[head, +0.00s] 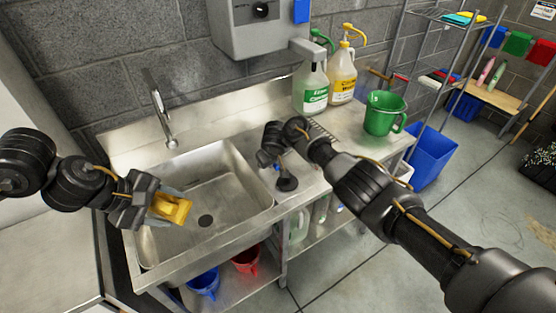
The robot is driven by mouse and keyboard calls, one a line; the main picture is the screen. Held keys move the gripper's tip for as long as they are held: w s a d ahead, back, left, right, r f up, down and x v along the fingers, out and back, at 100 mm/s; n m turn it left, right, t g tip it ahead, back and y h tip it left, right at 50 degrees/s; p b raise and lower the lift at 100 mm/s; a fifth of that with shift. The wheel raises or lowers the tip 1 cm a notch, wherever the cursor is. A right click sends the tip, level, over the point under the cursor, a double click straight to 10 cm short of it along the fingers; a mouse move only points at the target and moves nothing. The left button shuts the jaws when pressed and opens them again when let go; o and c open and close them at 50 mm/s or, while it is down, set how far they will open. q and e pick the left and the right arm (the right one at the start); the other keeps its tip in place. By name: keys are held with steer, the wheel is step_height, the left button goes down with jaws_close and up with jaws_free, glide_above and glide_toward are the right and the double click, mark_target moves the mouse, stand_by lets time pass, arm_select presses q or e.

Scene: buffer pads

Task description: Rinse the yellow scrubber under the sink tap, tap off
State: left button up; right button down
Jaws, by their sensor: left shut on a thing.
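The yellow scrubber (171,208) is in my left gripper (160,203), which is shut on it over the left part of the sink basin (225,178). The fingers hide part of the scrubber. The sink tap (160,112) stands at the back of the basin, above and apart from the scrubber. No water stream shows from the tap. My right gripper (270,155) is over the sink's right rim, its fingers too dark and small to read.
Two spray jugs (313,88) (342,78) and a green pitcher (383,113) stand on the right counter. A grey box (262,28) hangs on the wall. Blue (204,282) and red (246,260) containers sit below the sink. A wire shelf (440,60) stands at the right.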

arm_select(q)
steer(key=shift+d, duration=0.1)
arm_select(e)
steer(key=shift+a+f, duration=0.1)
steer(key=shift+s, duration=0.1)
steer(key=c, duration=1.4)
jaws_free()
